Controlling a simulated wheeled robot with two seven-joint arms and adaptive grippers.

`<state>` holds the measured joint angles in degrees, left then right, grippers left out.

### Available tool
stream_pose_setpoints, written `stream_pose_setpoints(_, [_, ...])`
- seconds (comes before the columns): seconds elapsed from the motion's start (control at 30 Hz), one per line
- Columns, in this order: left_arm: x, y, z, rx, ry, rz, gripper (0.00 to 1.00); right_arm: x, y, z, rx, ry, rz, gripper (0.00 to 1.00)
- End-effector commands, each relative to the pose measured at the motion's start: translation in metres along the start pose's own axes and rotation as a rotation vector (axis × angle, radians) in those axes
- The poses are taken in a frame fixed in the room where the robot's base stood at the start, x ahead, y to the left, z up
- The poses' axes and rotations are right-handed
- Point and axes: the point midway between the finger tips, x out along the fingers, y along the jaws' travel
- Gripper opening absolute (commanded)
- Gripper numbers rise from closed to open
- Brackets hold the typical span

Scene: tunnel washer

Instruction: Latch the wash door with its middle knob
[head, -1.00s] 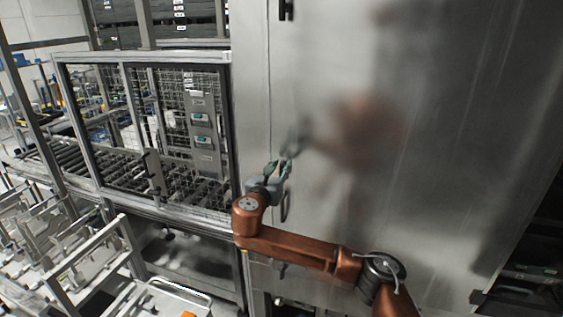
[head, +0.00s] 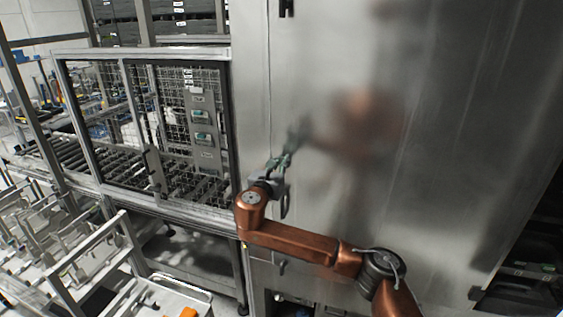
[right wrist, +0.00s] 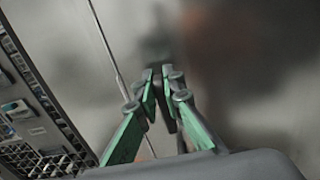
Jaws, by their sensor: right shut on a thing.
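The wash door (head: 420,120) is a tall, shiny steel panel that fills the right half of the head view. It looks flush with the frame beside it, but I cannot tell whether it is latched. A dark upper knob (head: 286,8) and a small lower knob (head: 281,268) sit along its left edge. My right gripper (head: 283,161) is at the door's left edge, between these two knobs. In the right wrist view its green-padded fingers (right wrist: 165,85) are shut on a small dark piece, seemingly the middle knob, mostly hidden by the fingers. My left gripper is out of view.
A mesh-fronted cage (head: 190,130) over a roller conveyor stands left of the door. Light metal rail frames (head: 85,255) fill the lower left. A dark rack (head: 530,265) is at the lower right. The door face right of my gripper is clear.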

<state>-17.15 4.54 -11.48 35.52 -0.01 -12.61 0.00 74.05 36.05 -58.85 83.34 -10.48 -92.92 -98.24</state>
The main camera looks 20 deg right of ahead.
Motion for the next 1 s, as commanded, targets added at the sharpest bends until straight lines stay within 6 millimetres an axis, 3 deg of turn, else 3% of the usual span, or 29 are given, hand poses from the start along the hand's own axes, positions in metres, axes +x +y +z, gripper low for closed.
stream_pose_setpoints(0.47, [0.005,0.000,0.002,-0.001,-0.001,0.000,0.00,0.000,-0.001,-0.002,0.085,0.002,0.002,0.00])
stream_pose_setpoints(1.0, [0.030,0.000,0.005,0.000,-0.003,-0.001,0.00,0.000,-0.013,-0.007,0.551,0.003,0.002,0.00])
